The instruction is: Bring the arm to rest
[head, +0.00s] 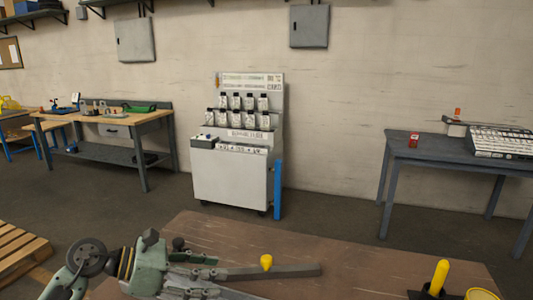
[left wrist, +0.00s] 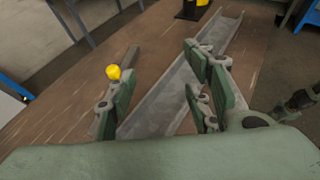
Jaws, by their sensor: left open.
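My left gripper (head: 208,275) reaches in from the left at the bottom of the head view, low over the brown table (head: 360,265). Its green-padded fingers are spread apart and show nothing held between them; they also show in the left wrist view (left wrist: 162,92). A grey bar (head: 295,270) with a yellow knob (head: 266,262) lies just beyond the fingers. In the left wrist view the knob (left wrist: 113,72) is beside the left finger. A wide grey channel (left wrist: 172,92) runs below and between the fingers. Whether the fingers touch it cannot be told. My right gripper is not in view.
A yellow-handled item (head: 437,279) and a yellow round container (head: 481,294) stand at the table's right. A white cart (head: 230,178), a wooden workbench (head: 105,117) and a grey table (head: 440,150) stand farther back.

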